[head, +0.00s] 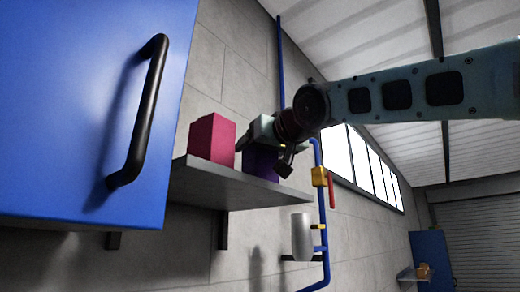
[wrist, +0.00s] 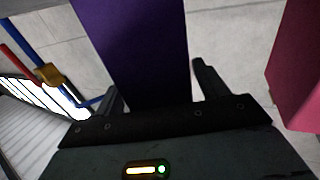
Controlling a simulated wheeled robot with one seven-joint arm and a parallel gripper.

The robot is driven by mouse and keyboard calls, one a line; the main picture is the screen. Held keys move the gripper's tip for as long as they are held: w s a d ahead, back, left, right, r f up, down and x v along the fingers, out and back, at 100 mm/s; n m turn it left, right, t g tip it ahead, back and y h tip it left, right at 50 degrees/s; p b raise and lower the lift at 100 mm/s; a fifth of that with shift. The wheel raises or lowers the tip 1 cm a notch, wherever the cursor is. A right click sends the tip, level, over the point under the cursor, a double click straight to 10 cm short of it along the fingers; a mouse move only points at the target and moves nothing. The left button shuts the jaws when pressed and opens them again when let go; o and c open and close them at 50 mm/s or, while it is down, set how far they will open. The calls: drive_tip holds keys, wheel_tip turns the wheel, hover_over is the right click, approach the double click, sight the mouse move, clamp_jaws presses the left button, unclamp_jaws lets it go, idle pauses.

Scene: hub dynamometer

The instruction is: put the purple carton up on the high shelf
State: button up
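The purple carton (head: 262,163) stands upright on the grey wall shelf (head: 232,187), partly hidden by my gripper in the head view. In the wrist view the purple carton (wrist: 135,50) is between my two fingers. My gripper (wrist: 158,85) has its fingers apart, one on each side of the carton. A narrow gap shows between the carton and the right finger in the wrist view; the left finger looks very close to the carton, and contact there is unclear. In the head view my gripper (head: 265,135) reaches the carton from the right.
A pink-red carton (head: 212,138) stands on the shelf left of the purple one. A blue cabinet door (head: 70,100) with a black handle (head: 143,115) is at the left. A blue pipe (head: 323,215) with a yellow valve (head: 319,177) and a grey cylinder (head: 302,236) are right of the shelf.

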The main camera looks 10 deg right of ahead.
drive_tip(key=shift+r, duration=0.2)
drive_tip(key=b+v, duration=0.6)
drive_tip(key=v, duration=0.6)
drive_tip(key=shift+f, duration=0.15)
idle(0.4)
